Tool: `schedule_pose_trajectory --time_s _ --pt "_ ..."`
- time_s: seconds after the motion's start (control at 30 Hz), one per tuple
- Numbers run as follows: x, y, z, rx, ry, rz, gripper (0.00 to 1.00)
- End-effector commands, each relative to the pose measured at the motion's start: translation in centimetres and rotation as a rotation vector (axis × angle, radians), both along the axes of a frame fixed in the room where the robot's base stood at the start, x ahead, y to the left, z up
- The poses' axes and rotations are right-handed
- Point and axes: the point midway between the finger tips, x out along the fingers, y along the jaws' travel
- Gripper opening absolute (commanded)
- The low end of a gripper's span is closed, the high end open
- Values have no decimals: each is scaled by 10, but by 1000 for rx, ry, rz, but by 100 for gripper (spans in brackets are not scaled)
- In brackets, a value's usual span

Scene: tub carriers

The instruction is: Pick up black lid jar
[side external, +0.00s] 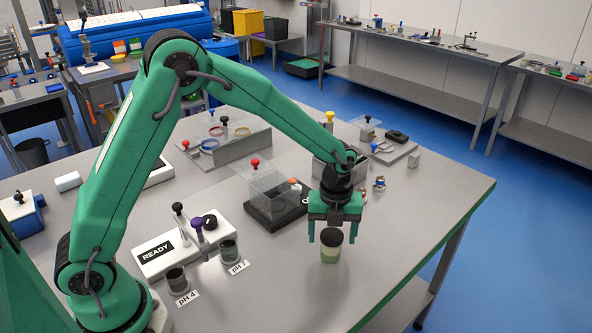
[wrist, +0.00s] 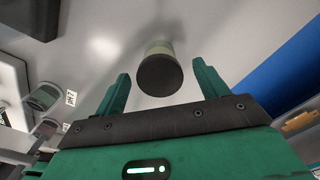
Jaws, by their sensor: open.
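The black lid jar (side external: 331,252) stands upright on the steel table, with a pale yellow-green body and a dark lid. In the wrist view the jar (wrist: 159,72) shows its round black lid toward the camera, with a little of the pale body behind it. My green gripper (side external: 332,240) points down over the jar in the side view. Its two fingers are open, with the jar's lid at about fingertip level between or just in front of them. In the wrist view the gripper (wrist: 159,80) has a finger on each side of the lid, with visible gaps and no contact.
A black-based clear box (side external: 272,200) stands left of my gripper. A white READY device (side external: 180,243) and jars by the pH 4 (side external: 176,280) and pH 7 (side external: 229,250) labels are farther left. Small parts (side external: 379,183) lie behind. The table right of the jar is clear to its edge.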

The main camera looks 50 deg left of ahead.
Motion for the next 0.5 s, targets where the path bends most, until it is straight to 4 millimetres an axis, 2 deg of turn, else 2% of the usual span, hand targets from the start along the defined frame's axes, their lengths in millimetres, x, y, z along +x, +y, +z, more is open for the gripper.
schedule_pose_trajectory --time_s 0.2,0.5 --pt "-1 0 -22 0 1 0 73" --pt "0 0 -26 0 0 0 73"
